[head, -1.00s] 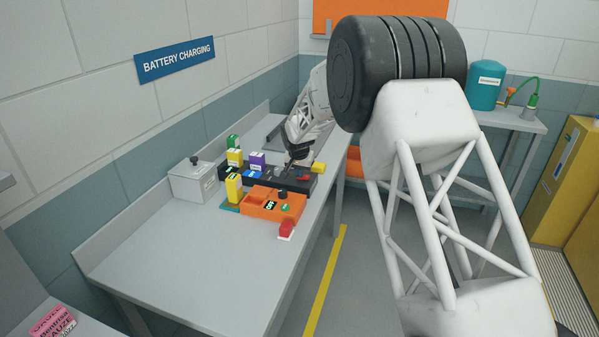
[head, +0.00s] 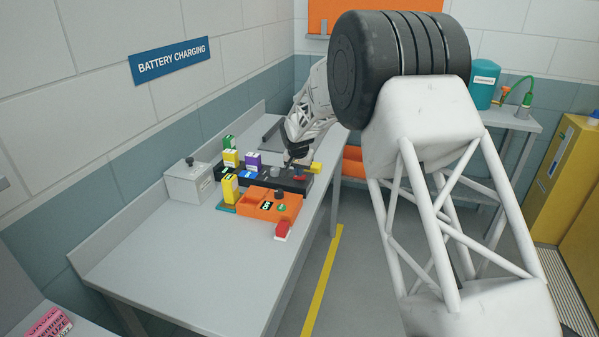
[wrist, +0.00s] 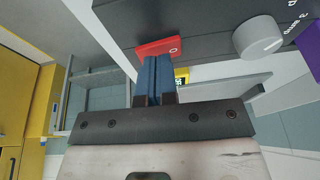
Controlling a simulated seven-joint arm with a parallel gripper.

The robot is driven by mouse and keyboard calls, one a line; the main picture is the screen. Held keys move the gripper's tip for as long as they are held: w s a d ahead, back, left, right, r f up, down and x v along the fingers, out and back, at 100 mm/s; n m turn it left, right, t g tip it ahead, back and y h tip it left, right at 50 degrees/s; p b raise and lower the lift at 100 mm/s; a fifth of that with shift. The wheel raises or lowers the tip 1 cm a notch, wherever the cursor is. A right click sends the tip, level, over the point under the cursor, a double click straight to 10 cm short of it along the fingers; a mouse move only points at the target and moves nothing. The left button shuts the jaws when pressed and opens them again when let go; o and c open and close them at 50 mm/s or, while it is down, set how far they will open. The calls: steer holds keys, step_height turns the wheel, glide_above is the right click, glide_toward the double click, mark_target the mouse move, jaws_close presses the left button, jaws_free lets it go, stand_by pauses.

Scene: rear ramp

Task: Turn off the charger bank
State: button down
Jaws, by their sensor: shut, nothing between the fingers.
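The charger bank is a long black unit (head: 292,184) on the grey bench, with coloured batteries standing in it. My gripper (head: 291,163) is over the right part of the bank. In the wrist view its blue fingers (wrist: 157,62) are shut together with nothing between them. The tips are at the red switch and overlap its lower edge; I cannot tell whether they press it.
An orange unit (head: 255,198) with a black knob stands in front of the bank, and a red block (head: 283,230) is beside it. A grey box (head: 188,186) stands at the left. The bench front (head: 190,265) is clear. A yellow cabinet (head: 562,170) is at the far right.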

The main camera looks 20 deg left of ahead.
steer(key=shift+r, duration=0.75)
step_height(320, 180, up, 12)
steer(key=s+a, duration=0.2)
steer(key=s, duration=0.1)
steer(key=shift+a+f, duration=0.15)
steer(key=shift+f, duration=0.1)
steer(key=s+d+r, duration=0.5)
steer(key=s+d, duration=0.2)
steer(key=d, duration=0.5)
steer(key=s+d+r, duration=0.4)
steer(key=s+d, duration=0.4)
steer(key=d, duration=0.3)
steer(key=s+d+r, duration=0.5)
steer(key=s+d, duration=0.2)
steer(key=d, duration=0.5)
steer(key=s+d+f, duration=0.2)
steer(key=s+d, duration=0.3)
steer(key=s, duration=0.6)
steer(key=s+d+f, duration=0.2)
steer(key=s+d, duration=0.4)
steer(key=s, duration=0.5)
steer(key=s+d+f, duration=0.3)
steer(key=s+d, duration=0.2)
steer(key=s, duration=0.6)
steer(key=shift+s+d+g+h, duration=0.2)
steer(key=shift+d+g+h, duration=0.2)
